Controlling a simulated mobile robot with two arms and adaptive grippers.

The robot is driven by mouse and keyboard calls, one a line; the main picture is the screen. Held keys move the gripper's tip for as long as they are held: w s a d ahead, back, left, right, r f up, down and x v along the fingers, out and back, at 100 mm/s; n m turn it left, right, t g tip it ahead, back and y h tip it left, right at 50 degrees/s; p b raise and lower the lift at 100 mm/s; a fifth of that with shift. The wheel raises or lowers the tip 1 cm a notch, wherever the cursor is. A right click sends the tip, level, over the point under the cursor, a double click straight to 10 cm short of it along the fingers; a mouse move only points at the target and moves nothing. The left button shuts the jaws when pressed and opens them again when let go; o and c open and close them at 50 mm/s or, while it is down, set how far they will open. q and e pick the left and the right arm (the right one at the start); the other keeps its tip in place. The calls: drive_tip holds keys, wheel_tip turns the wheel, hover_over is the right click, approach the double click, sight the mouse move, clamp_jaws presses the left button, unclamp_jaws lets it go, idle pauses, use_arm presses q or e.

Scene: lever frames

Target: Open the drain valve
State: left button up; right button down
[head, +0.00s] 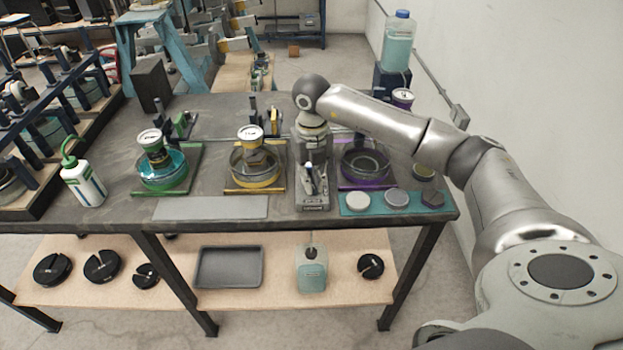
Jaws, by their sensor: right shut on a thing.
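A grey metal unit (313,200) stands at the front edge of the dark table, right of centre. It looks like the drain valve, as a bottle with a thin tube (312,268) stands right below it on the lower shelf. My right gripper (311,166) points down over this unit and is shut on a small part there, seemingly its lever. The fingers and hand hide most of that part, so its exact angle cannot be told. My left gripper is not in view.
Glass dishes with green (163,184), yellow (256,184) and purple (364,184) rims flank the unit. A teal mat (350,209) with round pucks lies to its right. A white squeeze bottle (83,185) stands left. A flat grey plate (210,208) lies in front.

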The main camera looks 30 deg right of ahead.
drive_tip(key=shift+m, duration=0.3)
drive_tip(key=c, duration=1.5)
unclamp_jaws()
wheel_tip(320, 180, up, 12)
drive_tip(key=shift+r, duration=0.1)
